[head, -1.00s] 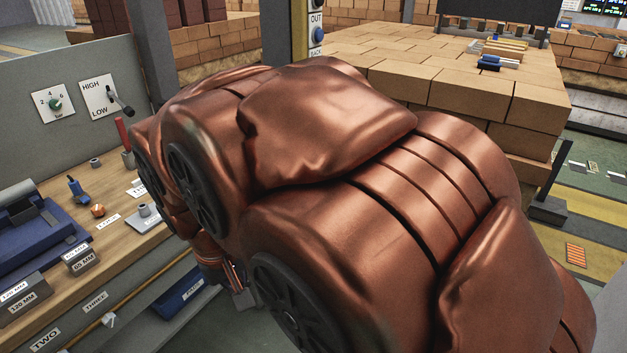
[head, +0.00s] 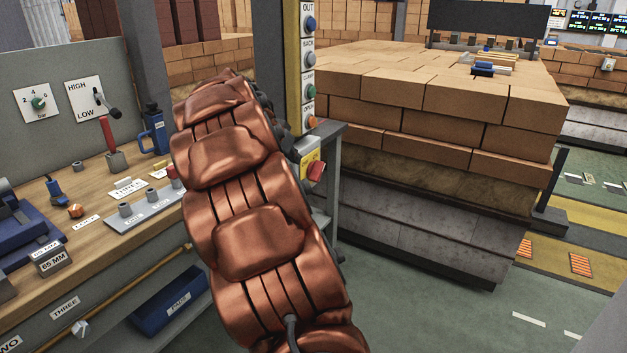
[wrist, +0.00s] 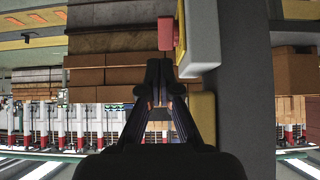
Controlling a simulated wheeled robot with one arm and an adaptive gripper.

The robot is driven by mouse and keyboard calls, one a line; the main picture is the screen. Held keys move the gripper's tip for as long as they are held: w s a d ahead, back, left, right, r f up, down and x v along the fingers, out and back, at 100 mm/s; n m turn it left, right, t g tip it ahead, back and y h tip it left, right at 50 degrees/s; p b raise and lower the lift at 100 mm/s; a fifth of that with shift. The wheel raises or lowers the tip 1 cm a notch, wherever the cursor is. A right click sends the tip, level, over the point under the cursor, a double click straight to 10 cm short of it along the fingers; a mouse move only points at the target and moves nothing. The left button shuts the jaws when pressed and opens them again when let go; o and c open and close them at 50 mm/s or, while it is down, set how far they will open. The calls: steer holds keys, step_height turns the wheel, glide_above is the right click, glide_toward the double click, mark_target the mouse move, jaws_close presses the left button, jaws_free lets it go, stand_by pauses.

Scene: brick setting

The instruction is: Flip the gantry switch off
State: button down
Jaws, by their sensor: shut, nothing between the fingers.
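A red switch handle (head: 316,171) sticks out from a yellow plate (head: 309,163) on a small grey box, low on the post. Its label is not readable, so I cannot confirm that it is the gantry switch. In the wrist view a red handle (wrist: 166,33) and its pale yellow-edged box (wrist: 202,35) are at the top. My gripper (wrist: 159,68) is shut and empty, its fingertips just below the red handle in that picture. I cannot tell whether they touch it. In the head view my arm hides the gripper.
A button strip (head: 309,65) with blue, green and orange buttons runs up the post above the switch box. A brick stack (head: 450,110) stands to the right. A workbench (head: 110,205) with tools and a HIGH/LOW lever (head: 106,103) is left. Green floor lies open at the front right.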

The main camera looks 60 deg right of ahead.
mark_target(317, 177)
steer(key=shift+d, duration=0.2)
steer(key=p+x, duration=0.1)
steer(key=x, duration=1.3)
steer(key=shift+a+p, duration=0.1)
steer(key=shift+p, duration=0.25)
steer(key=shift+f+b, duration=0.25)
steer(key=shift+b, duration=0.85)
steer(key=shift+h+b, duration=0.5)
steer(key=shift+b, duration=0.6)
